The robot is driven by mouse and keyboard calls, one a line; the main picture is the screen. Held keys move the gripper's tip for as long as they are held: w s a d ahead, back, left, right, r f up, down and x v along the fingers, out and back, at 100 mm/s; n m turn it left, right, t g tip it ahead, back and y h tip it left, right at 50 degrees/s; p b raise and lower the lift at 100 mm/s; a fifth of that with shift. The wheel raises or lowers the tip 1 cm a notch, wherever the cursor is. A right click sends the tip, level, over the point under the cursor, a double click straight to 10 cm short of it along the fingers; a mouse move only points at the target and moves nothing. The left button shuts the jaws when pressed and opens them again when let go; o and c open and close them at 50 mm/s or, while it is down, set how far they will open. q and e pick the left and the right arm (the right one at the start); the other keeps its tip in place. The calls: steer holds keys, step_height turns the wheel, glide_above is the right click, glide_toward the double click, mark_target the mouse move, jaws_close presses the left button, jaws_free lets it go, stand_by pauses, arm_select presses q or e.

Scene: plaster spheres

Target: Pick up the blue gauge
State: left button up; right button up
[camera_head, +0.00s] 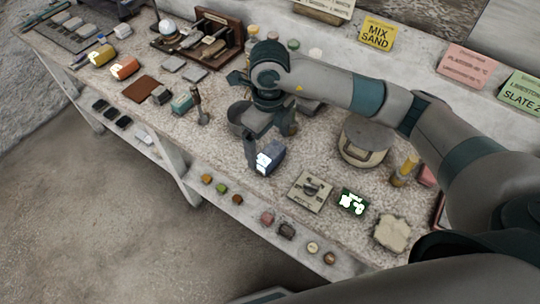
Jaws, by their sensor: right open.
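The blue gauge (272,155) is a small dark-blue box with a bright white face, near the front edge of the workbench (225,155). My right gripper (268,143) reaches in from the right and is open, pointing down right at the gauge. One finger shows at the gauge's left side and the other behind it. I cannot tell whether the fingers touch it. The gripper hides part of the bench behind the gauge. My left gripper is not in view.
A grey plate with a knob (310,191), a green item with a white face (353,201) and a round lidded pot (365,140) stand to the right. A teal block (181,104) and a brush-like tool (200,108) stand left. A lower shelf (245,220) holds several small pieces.

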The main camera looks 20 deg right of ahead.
mark_target(270, 153)
steer(key=shift+f, duration=0.1)
steer(key=shift+f+p, duration=0.2)
steer(key=shift+p, duration=0.2)
steer(key=f+p, duration=0.1)
steer(key=f, duration=0.3)
steer(key=shift+s+d+p, duration=0.1)
steer(key=shift+s+p, duration=0.1)
steer(key=shift+p, duration=0.2)
steer(key=shift+f, duration=0.3)
steer(key=shift+w, duration=0.1)
steer(key=c, duration=1.3)
steer(key=shift+o, duration=0.2)
steer(key=shift+r, duration=0.15)
